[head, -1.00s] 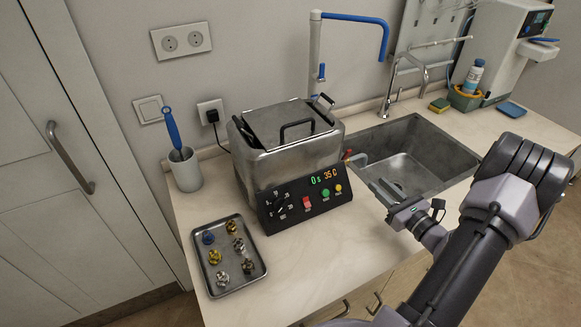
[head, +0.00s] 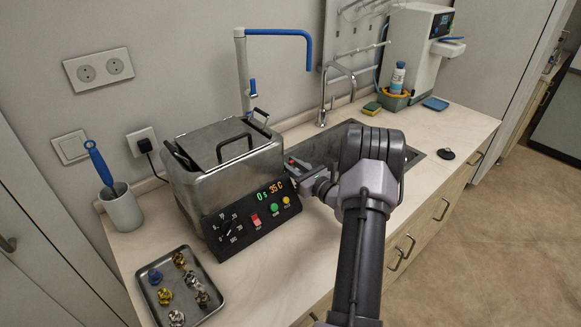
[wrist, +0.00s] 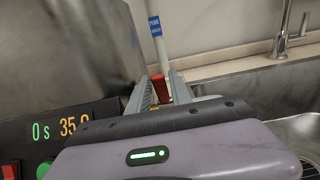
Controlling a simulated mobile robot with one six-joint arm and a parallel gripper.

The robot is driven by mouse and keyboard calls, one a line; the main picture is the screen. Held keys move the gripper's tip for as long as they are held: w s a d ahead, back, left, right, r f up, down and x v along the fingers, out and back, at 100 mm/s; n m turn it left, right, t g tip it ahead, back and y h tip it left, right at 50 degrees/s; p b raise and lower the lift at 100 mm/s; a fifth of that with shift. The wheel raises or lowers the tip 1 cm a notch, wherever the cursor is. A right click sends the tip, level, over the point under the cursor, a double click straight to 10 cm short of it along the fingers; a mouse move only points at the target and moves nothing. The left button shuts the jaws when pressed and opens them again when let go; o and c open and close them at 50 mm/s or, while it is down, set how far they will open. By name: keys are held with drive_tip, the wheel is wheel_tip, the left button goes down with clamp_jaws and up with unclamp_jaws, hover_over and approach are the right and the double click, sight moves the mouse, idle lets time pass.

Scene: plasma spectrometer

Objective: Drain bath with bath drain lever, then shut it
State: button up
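The bath (head: 235,170) is a steel box with a lid and a black front panel, on the counter left of the sink. Its red drain lever (wrist: 159,87) is on its right side, low near the sink edge. In the wrist view my gripper (wrist: 162,82) is open, with one finger on each side of the red lever. I cannot tell whether either finger touches it. In the head view my gripper (head: 297,168) is at the bath's right side, and my arm hides part of the sink. The drain outlet is hidden.
The sink (head: 410,156) lies right of the bath, with a steel tap (head: 322,105) behind it. A blue-spouted white column (head: 242,75) stands behind the bath. A tray of small fittings (head: 205,300) and a cup with a blue-handled brush (head: 122,208) are at left.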

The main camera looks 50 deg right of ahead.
drive_tip(key=shift+w, duration=0.15)
clamp_jaws()
drive_tip(key=r+p, duration=0.1)
drive_tip(key=p, duration=0.2)
drive_tip(key=shift+w+r+g, duration=0.15)
drive_tip(key=shift+g, duration=0.25)
drive_tip(key=shift+w+r+g+p, duration=0.2)
drive_tip(key=shift+g+p, duration=0.3)
drive_tip(key=shift+p, duration=0.65)
drive_tip(key=g+p, duration=0.1)
drive_tip(key=p, duration=0.2)
drive_tip(key=shift+w+f+g, duration=0.15)
drive_tip(key=shift+w+g, duration=0.25)
drive_tip(key=shift+w+d+f+g+p, duration=0.1)
drive_tip(key=shift+f+g+p, duration=0.3)
drive_tip(key=shift+p, duration=0.1)
